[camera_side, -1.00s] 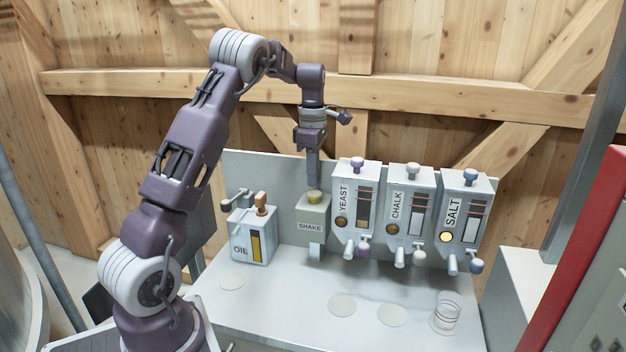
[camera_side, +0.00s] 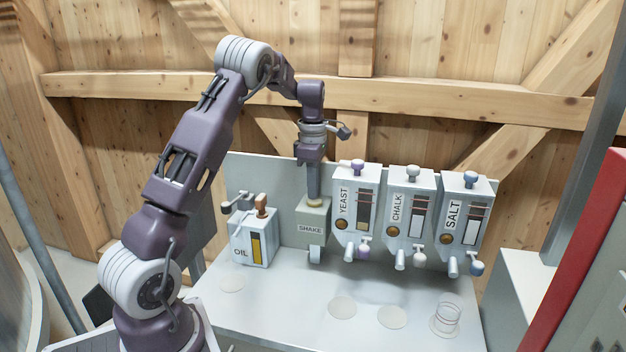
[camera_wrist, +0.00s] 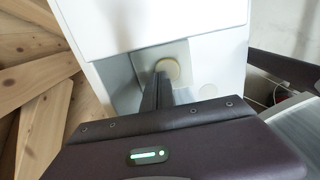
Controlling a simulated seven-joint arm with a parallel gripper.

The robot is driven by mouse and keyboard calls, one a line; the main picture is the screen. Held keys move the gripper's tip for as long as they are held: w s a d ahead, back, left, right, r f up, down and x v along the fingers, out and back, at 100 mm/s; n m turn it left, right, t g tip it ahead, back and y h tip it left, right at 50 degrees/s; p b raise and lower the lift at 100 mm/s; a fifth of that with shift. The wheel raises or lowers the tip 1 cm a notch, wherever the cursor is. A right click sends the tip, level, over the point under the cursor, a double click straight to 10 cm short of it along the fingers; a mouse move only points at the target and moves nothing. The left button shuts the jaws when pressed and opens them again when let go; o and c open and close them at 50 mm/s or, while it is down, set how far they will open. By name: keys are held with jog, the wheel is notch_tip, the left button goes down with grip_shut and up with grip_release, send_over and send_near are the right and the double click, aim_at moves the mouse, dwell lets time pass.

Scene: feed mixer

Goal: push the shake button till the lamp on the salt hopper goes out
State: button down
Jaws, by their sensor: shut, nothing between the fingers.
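The grey-green SHAKE box (camera_side: 310,229) stands between the oil box and the hoppers. Its pale yellow round button (camera_side: 313,205) sits low on the box top under my gripper (camera_side: 313,196). My gripper is shut, points straight down and is on the button. In the wrist view my fingers (camera_wrist: 162,80) overlap the edge of the button (camera_wrist: 171,67). The salt hopper (camera_side: 464,214) is the rightmost of the three hoppers.
The yeast hopper (camera_side: 354,212) is just right of the SHAKE box, with the chalk hopper (camera_side: 408,216) beyond it. The oil box (camera_side: 252,238) is to the left. A clear cup (camera_side: 446,319) stands below the salt hopper. The front table (camera_side: 290,305) is mostly bare.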

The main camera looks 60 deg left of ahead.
notch_tip(320, 180, up, 14)
dwell(0.4)
dwell(0.8)
jog(key=s+d+r+m+t, duration=0.2)
jog(key=s+d+r+m, duration=0.15)
jog(key=d+m, duration=0.35)
jog(key=s+d+r+m+t, duration=0.1)
jog(key=s+d+r+m, duration=0.3)
jog(key=d, duration=0.5)
jog(key=s+d+f+m+t, duration=0.1)
jog(key=s+d+f+m, duration=0.4)
jog(key=s+m, duration=0.3)
jog(key=s+d+f+m+t, duration=0.1)
jog(key=s+d+f+m, duration=0.3)
jog(key=s+d+m, duration=0.3)
jog(key=s+m, duration=0.1)
jog(key=s, duration=0.2)
jog(key=shift+s+d+f+t, duration=0.15)
jog(key=shift+f+t, duration=0.15)
jog(key=shift+f, duration=0.1)
